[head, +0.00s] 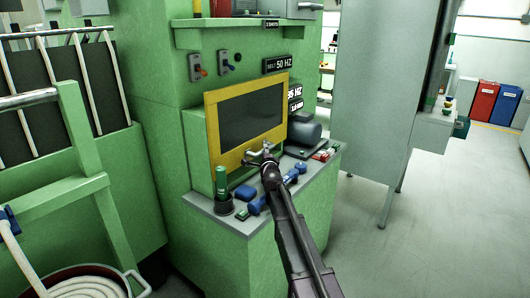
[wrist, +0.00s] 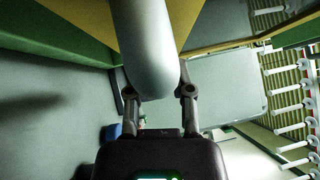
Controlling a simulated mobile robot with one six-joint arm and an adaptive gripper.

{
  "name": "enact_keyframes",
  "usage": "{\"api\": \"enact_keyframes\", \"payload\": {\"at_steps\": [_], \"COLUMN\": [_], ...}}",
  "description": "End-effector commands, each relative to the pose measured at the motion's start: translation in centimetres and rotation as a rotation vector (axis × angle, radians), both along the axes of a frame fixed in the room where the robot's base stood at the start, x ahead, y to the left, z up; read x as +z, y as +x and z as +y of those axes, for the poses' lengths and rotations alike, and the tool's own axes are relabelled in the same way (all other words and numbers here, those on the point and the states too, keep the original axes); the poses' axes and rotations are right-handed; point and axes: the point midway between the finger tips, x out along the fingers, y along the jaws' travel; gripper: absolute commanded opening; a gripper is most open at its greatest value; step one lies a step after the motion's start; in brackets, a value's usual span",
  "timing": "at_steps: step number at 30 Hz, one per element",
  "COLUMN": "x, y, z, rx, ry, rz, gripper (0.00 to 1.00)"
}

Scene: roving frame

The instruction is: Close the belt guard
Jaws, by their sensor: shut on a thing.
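The belt guard (head: 211,130) is a yellow frame around a dark panel, upright on the green machine above the grey worktop, in the middle of the head view. I cannot tell whether it sits flush with the housing behind it. A pale handle (head: 252,154) sticks out near its lower edge. My gripper (head: 268,162) is at this handle, in front of the guard. In the wrist view, my gripper (wrist: 158,92) has its two fingers on either side of the thick, pale, rounded handle (wrist: 147,45), closed on it. Yellow guard surface (wrist: 196,12) shows behind the handle.
On the worktop (head: 240,224) stand a green bottle-like item (head: 221,184), blue items (head: 246,192) and a dark motor (head: 304,133). A grey cabinet (head: 378,90) stands to the right, with open floor (head: 430,200) beyond. A green rack (head: 80,190) fills the left.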

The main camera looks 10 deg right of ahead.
Motion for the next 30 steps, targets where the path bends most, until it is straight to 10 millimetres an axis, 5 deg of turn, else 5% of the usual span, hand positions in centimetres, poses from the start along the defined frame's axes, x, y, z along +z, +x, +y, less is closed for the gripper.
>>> {"api": "enact_keyframes", "payload": {"at_steps": [1, 2, 5, 20, 30], "x": [0.0, 0.0, 0.0, 0.2, 2.1], "y": [0.1, 0.1, 0.1, 0.0, 0.0], "z": [-0.1, -0.1, -0.1, 0.0, 0.0], "rx": [-0.001, -0.001, -0.001, 0.000, 0.000], "ry": [0.000, 0.000, 0.000, 0.000, 0.000], "rz": [-0.001, -0.001, -0.001, -0.001, -0.001], "gripper": [0.00, 0.39, 0.65, 0.65, 0.65]}}
